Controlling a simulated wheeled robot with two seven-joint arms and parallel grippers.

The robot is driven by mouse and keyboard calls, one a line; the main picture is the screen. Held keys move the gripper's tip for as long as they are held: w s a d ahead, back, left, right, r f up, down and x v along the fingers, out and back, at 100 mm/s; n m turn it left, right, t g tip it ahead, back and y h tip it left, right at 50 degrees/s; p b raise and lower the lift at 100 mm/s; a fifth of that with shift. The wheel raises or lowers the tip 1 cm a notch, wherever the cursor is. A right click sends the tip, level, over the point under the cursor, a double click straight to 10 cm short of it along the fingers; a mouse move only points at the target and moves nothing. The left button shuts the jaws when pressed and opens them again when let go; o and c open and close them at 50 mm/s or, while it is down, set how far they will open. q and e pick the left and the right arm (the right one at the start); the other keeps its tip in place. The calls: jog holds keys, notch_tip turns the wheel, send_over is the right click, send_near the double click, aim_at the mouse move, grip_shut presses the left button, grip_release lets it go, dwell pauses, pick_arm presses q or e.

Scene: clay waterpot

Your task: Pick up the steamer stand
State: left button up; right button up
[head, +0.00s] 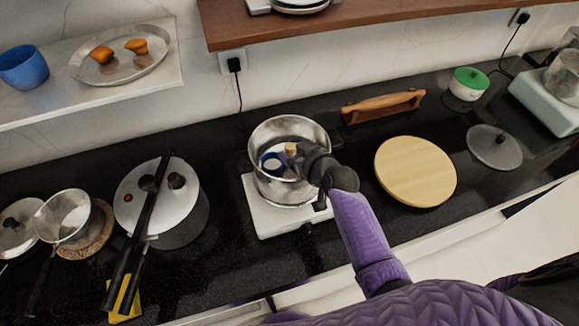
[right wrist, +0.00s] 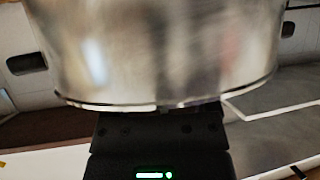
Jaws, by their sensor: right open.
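A shiny metal pot (head: 262,132) stands on a white cooker (head: 256,222) in the middle of the counter. Inside it lies a blue and white round thing (head: 270,162), partly hidden, with a small brown piece beside it. I cannot tell whether either is the steamer stand, and I see no other clear stand. My right gripper (head: 298,163) is open at the right side of the pot, over its rim. Its fingertips are hard to make out. In the right wrist view a blurred shiny metal wall (right wrist: 160,50), likely the pot, fills the upper part and hides the fingers.
A round wooden board (head: 415,172), a wooden rack (head: 383,106) and a glass lid (head: 495,148) lie at the right. Shelves hang above.

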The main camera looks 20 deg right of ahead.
jog(key=shift+x, duration=1.1)
jog(key=shift+s, duration=0.15)
grip_shut()
dwell(0.4)
